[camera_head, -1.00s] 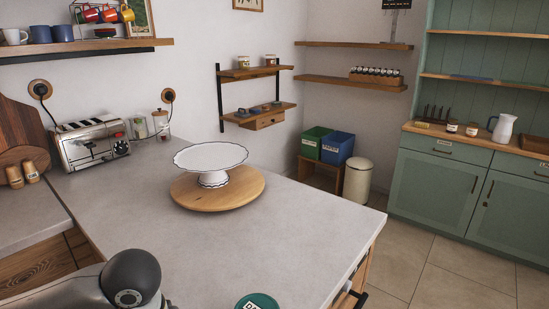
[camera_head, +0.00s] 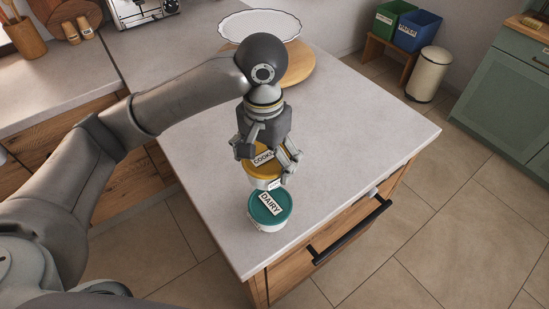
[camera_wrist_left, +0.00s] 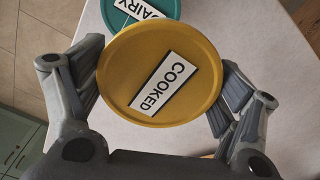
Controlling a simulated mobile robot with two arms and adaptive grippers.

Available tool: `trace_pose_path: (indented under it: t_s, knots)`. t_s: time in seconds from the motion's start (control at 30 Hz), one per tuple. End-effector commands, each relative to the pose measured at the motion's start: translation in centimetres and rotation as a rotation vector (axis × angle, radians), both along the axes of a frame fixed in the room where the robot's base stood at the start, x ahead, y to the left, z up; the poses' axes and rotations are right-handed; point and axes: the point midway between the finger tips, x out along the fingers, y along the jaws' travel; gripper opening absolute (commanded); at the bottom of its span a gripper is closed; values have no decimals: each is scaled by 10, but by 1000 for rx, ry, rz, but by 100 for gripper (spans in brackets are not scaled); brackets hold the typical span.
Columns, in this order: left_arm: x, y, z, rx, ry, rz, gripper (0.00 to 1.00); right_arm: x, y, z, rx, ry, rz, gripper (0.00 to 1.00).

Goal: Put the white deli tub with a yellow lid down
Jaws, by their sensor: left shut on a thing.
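The white deli tub with a yellow lid (camera_head: 264,173) is upright in my left gripper (camera_head: 268,160), near the front corner of the grey counter. In the left wrist view its yellow lid (camera_wrist_left: 150,60) faces the camera and carries a label reading COOKED. The fingers of my left gripper (camera_wrist_left: 165,85) are shut around its sides. A tub with a green lid (camera_head: 270,205), labelled DAIRY, stands right beside it, towards the counter's front. I cannot tell whether the yellow-lidded tub's base touches the counter. My right gripper is not in view.
The grey counter (camera_head: 350,135) is clear to the right of the tubs. A drawer with a black handle (camera_head: 350,232) is below the counter's front right edge.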

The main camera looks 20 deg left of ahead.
Motion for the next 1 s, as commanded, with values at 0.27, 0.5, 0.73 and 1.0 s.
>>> trace_pose_path:
  t_s: [0.27, 0.5, 0.73, 1.0]
  knots:
    - [51, 6, -43, 1, 2, 3, 53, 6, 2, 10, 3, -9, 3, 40]
    - [68, 7, -63, -1, -1, 0, 53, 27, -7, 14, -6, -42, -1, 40]
    - [72, 8, -91, 0, 1, -1, 53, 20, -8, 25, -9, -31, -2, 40]
    - [72, 8, -100, -1, -3, -1, 53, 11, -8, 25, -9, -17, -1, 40]
